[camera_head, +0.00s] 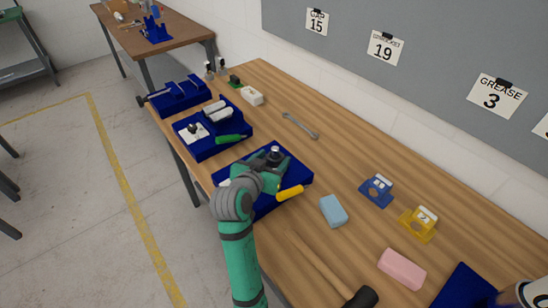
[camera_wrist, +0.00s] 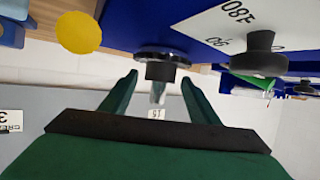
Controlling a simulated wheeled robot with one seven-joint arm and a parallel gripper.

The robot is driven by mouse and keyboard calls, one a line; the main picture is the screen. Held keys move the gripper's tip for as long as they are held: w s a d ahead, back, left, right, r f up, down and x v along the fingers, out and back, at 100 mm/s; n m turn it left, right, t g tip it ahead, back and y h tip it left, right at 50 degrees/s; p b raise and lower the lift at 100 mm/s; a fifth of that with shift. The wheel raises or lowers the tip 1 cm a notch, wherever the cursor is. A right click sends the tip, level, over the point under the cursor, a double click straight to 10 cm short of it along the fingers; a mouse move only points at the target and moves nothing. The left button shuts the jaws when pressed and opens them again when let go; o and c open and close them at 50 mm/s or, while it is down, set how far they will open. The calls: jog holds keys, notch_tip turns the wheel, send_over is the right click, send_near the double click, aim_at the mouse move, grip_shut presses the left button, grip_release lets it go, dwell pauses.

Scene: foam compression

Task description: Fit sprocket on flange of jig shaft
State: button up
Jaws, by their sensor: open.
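A dark round disc with a black hub and a silver shaft tip (camera_wrist: 160,60) stands at the blue jig tray in the wrist view. It shows in the head view as a dark round part with a bright top (camera_head: 274,154). I cannot tell whether the disc is the sprocket, the flange or both together. My gripper (camera_wrist: 159,78) is open, with one green finger on each side of the hub and shaft tip; I cannot tell if they touch. In the head view my gripper (camera_head: 268,176) is over the blue tray (camera_head: 297,170), hiding part of it.
A white dial card (camera_wrist: 225,28) with a black knob (camera_wrist: 260,55) is beside the shaft. A yellow handle (camera_head: 290,193) lies at the tray's front. Blue sponge (camera_head: 333,211), blue stand (camera_head: 376,190), yellow stand (camera_head: 418,224) and hammer (camera_head: 325,262) lie right. A wrench (camera_head: 300,125) lies behind.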

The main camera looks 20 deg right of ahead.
jog(key=v, duration=0.9)
